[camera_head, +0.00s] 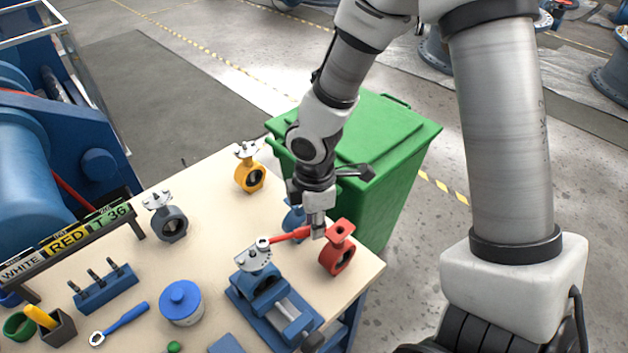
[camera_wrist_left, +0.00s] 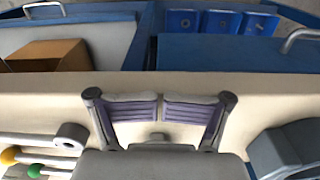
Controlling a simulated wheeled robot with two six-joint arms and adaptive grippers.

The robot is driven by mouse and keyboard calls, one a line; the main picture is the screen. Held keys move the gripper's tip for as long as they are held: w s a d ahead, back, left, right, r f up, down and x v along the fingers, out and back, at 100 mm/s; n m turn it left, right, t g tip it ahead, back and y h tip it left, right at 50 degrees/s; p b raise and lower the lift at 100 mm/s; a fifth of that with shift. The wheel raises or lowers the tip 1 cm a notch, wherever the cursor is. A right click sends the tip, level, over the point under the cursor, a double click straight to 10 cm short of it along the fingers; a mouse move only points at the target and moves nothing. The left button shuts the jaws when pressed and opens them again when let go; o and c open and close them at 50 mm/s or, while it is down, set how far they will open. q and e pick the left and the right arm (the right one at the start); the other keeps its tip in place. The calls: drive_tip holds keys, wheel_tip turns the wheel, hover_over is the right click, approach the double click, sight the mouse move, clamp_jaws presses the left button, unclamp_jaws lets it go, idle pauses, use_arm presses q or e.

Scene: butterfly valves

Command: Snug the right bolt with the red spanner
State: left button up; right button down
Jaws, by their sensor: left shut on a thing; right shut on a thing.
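The red spanner (camera_head: 290,236) is gripped near one end by my right gripper (camera_head: 317,226), which is shut on it. Its ring end lies at the right side of the pale top flange (camera_head: 254,260) of the valve in the blue vise (camera_head: 290,308). The right bolt is covered by the ring or too small to make out. I cannot tell whether the ring is fully seated. My left gripper (camera_wrist_left: 160,106) shows only in the left wrist view. Its pads are close together, and what they hold is hidden.
A red valve (camera_head: 338,255) stands right beside my right gripper. A grey valve (camera_head: 170,222) and a yellow valve (camera_head: 249,174) stand farther back. A blue spanner (camera_head: 120,322) and blue pot (camera_head: 181,302) lie front left. A green bin (camera_head: 395,130) stands behind the table.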

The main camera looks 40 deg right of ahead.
use_arm(q)
drive_tip(key=shift+f, duration=0.2)
drive_tip(key=shift+f, duration=0.15)
use_arm(e)
drive_tip(key=shift+s+f, duration=0.1)
drive_tip(key=shift+s, duration=0.1)
use_arm(q)
drive_tip(key=shift+f+b, duration=0.1)
drive_tip(key=shift+b, duration=0.3)
use_arm(e)
drive_tip(key=shift+s+a+m, duration=0.1)
drive_tip(key=shift+s+m, duration=0.35)
drive_tip(key=shift+m, duration=0.15)
